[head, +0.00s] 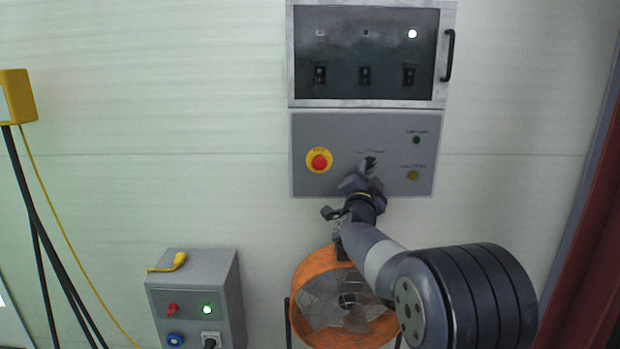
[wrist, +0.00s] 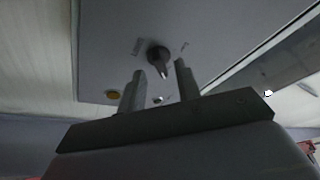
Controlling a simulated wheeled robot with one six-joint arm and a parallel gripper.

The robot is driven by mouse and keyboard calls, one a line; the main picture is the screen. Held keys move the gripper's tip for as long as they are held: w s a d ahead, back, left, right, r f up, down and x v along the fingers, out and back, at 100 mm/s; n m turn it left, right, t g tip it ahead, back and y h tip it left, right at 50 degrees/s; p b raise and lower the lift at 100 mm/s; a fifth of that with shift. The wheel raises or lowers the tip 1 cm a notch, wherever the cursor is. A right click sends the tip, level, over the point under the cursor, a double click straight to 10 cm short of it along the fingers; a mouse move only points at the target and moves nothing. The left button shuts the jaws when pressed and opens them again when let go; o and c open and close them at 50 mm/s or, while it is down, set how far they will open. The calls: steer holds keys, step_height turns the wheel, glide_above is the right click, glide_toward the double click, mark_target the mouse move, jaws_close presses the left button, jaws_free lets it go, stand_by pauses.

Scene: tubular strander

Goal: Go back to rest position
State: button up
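My arm reaches from the lower right of the head view up to the grey control panel (head: 340,135) on the wall. My gripper (head: 368,172) is in front of the panel's middle, close to the dark rotary switch (head: 371,161). In the wrist view, my gripper (wrist: 158,82) has its two fingers apart with nothing between them. The dark switch knob (wrist: 158,55) shows just beyond the fingertips, roughly centred between them. I cannot tell whether a finger touches it.
A red emergency button (head: 319,160) is left of my gripper, and green (head: 416,140) and yellow (head: 413,175) buttons are right. A windowed cabinet (head: 366,103) sits above. An orange fan (head: 312,270) and a grey socket box (head: 232,290) stand below.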

steer(key=v, duration=0.9)
steer(key=x, duration=1)
steer(key=shift+w+d+r, duration=0.1)
steer(key=shift+w, duration=0.15)
steer(key=shift+w+d+n, duration=0.15)
steer(key=shift+w+n, duration=0.15)
steer(key=n+y, duration=0.1)
steer(key=n, duration=0.1)
steer(key=n+t+y, duration=0.1)
steer(key=n, duration=0.1)
steer(key=shift+t, duration=0.3)
steer(key=n+y+p, duration=0.1)
steer(key=n, duration=0.1)
steer(key=n+p, duration=0.1)
steer(key=n, duration=0.1)
steer(key=shift+s+d+t+y, duration=0.1)
steer(key=shift+d+t+y, duration=0.1)
steer(key=shift+t+y, duration=0.15)
steer(key=n+y+p, duration=0.1)
steer(key=n+p, duration=0.1)
steer(key=n, duration=0.1)
steer(key=n+y+p, duration=0.2)
steer(key=n+p, duration=0.1)
steer(key=shift+d+r, duration=0.1)
steer(key=n+y+p, duration=0.2)
steer(key=p, duration=0.1)
steer(key=shift+d, duration=0.1)
steer(key=shift+n+p, duration=0.4)
steer(key=shift+n, duration=0.2)
